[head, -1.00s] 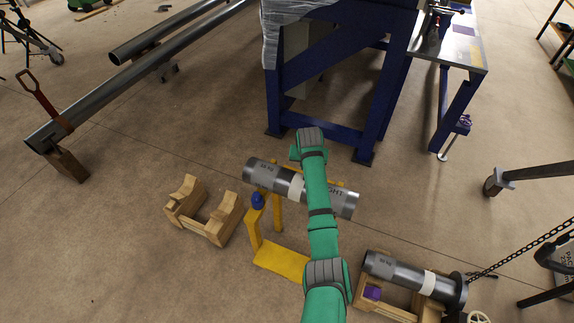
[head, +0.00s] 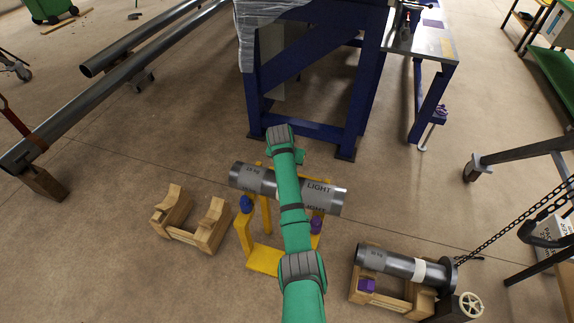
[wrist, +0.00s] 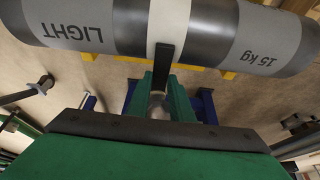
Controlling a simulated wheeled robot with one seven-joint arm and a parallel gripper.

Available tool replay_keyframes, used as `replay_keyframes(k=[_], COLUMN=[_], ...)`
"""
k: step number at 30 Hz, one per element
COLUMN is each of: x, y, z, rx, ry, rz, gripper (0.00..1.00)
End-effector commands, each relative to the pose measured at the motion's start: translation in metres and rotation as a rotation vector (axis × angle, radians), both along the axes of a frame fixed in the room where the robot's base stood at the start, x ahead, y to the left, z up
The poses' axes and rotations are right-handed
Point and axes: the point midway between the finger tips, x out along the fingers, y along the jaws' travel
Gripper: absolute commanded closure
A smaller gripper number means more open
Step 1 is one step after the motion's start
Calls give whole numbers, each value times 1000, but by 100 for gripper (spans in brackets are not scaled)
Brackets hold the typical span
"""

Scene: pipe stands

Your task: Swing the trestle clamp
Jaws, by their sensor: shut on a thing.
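A grey pipe (head: 325,194) marked LIGHT and 15 kg lies across a yellow trestle (head: 264,259). Blue (head: 246,204) and purple (head: 316,226) knobs show at the trestle's sides. Where the bar attaches is hidden.
An empty wooden cradle (head: 190,234) stands left of the trestle. Another wooden cradle (head: 392,301) holds a flanged pipe (head: 395,262) at lower right, with a chain (head: 520,228) beside it. A blue bench frame (head: 312,130) stands behind. Open floor lies between them.

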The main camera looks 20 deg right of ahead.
Motion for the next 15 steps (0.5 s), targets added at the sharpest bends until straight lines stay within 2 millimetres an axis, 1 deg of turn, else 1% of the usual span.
replay_keyframes(k=[5, 6, 8, 15], x=[0, 0, 0, 0], y=[1, 1, 1, 2], z=[-1, -1, -1, 0], rx=[4, 4, 3, 1], ry=[2, 2, 1, 0], rz=[1, 1, 1, 3], gripper=[100, 75, 61, 61])
